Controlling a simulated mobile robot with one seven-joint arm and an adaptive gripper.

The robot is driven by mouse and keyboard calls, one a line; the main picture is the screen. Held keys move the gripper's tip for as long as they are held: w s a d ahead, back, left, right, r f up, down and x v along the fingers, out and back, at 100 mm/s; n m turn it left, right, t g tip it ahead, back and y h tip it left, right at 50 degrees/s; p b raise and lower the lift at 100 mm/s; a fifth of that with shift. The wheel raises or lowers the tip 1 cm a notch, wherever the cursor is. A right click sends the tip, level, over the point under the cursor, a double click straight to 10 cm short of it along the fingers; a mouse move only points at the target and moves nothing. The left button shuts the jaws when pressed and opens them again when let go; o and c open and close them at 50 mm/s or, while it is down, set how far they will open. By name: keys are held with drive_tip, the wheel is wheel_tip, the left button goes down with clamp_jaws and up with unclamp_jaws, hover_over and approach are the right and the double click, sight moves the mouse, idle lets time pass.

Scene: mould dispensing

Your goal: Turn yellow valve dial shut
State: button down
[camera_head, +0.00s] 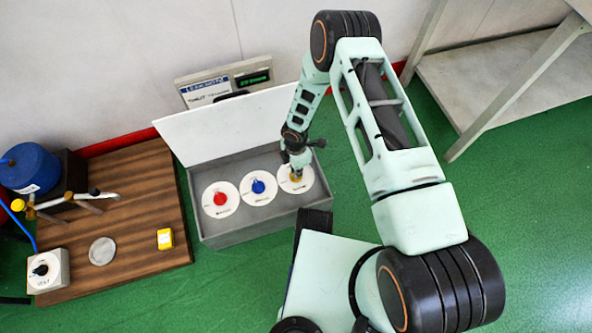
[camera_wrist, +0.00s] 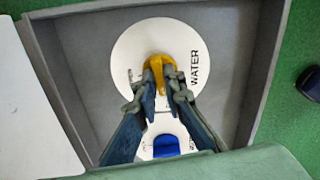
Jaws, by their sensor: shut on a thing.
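The yellow valve dial (camera_wrist: 157,62) sits on a round white plate (camera_wrist: 128,45) marked "WATER". In the wrist view the fingers of my gripper (camera_wrist: 160,80) are closed on the dial from both sides. In the head view my gripper (camera_head: 295,168) reaches down into the grey box from above, and only a little of the yellow dial (camera_head: 296,178) shows below it. The marks on the plate near the fingers are partly hidden, so the dial's exact setting cannot be read.
The grey box (camera_head: 255,228) also holds a blue dial (camera_head: 258,186) and a red dial (camera_head: 220,198) to the left. Its white lid (camera_head: 225,125) stands open behind. A scale display (camera_head: 225,82) is at the wall. A wooden board (camera_head: 140,215) with equipment lies left.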

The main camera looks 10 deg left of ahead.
drive_tip(key=shift+a, duration=0.1)
drive_tip(key=c, duration=2)
unclamp_jaws()
wheel_tip(320, 180, up, 12)
